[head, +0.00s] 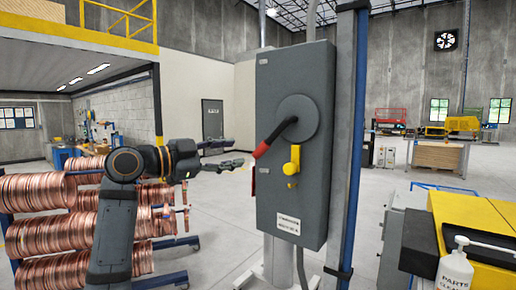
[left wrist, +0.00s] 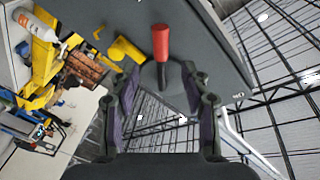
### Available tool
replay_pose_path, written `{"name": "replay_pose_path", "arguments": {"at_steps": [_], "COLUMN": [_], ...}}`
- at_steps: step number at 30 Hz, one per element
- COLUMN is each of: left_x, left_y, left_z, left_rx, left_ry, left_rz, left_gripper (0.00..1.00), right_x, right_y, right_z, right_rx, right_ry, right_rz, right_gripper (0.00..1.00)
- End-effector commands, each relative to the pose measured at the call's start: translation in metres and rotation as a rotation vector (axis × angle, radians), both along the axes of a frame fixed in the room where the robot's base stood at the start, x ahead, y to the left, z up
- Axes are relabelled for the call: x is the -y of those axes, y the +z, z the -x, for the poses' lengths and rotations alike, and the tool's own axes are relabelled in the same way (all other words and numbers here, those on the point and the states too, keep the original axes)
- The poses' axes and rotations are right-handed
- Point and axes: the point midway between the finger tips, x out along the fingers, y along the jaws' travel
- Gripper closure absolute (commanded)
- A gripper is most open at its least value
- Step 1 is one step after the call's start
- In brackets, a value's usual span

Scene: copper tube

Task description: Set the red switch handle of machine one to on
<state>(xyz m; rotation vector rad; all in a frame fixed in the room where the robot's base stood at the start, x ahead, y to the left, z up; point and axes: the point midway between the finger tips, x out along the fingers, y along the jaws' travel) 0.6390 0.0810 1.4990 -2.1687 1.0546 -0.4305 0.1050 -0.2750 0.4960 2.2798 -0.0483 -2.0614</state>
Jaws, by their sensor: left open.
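The switch handle (head: 262,150) has a red grip on a black shaft. It slants down and left from a round grey hub (head: 302,112) on the front of a grey switch box (head: 290,190). My left gripper (head: 238,153) is open and empty, just left of the red grip, its fingers pointing toward it. In the left wrist view the red grip (left wrist: 161,42) stands just beyond the gap between the open fingertips (left wrist: 163,76), with no clear contact. My right gripper is not in view. I cannot read any on or off marks.
A yellow latch (head: 292,165) sits below the hub, close to the handle. A blue and grey post (head: 352,150) stands right of the box. Copper coils (head: 40,235) fill a rack at left. A yellow and black machine (head: 480,225) with a white bottle (head: 455,270) is at right.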

Motion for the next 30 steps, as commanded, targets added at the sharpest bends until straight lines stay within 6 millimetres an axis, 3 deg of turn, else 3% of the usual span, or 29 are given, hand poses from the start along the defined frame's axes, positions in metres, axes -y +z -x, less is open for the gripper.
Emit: {"name": "replay_pose_path", "arguments": {"at_steps": [5, 15, 20, 28, 30], "left_x": [0.017, 0.070, 0.080, 0.081, 0.081], "left_y": [0.004, 0.004, 0.001, -0.002, -0.001], "left_z": [-0.013, -0.056, -0.065, -0.066, -0.066], "left_rx": [-0.005, -0.008, -0.006, -0.005, -0.005], "left_ry": [-0.003, 0.001, 0.001, 0.003, 0.003], "left_rz": [0.004, 0.005, 0.004, 0.004, 0.004], "left_gripper": [0.53, 0.53, 0.53, 0.53, 0.61], "right_x": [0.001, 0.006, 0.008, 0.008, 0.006], "right_y": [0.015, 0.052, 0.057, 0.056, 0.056], "right_z": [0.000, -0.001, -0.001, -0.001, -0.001], "right_rx": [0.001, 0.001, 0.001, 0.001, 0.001], "right_ry": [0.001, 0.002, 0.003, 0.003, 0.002], "right_rz": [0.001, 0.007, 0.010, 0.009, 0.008], "right_gripper": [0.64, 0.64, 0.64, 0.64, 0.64]}}
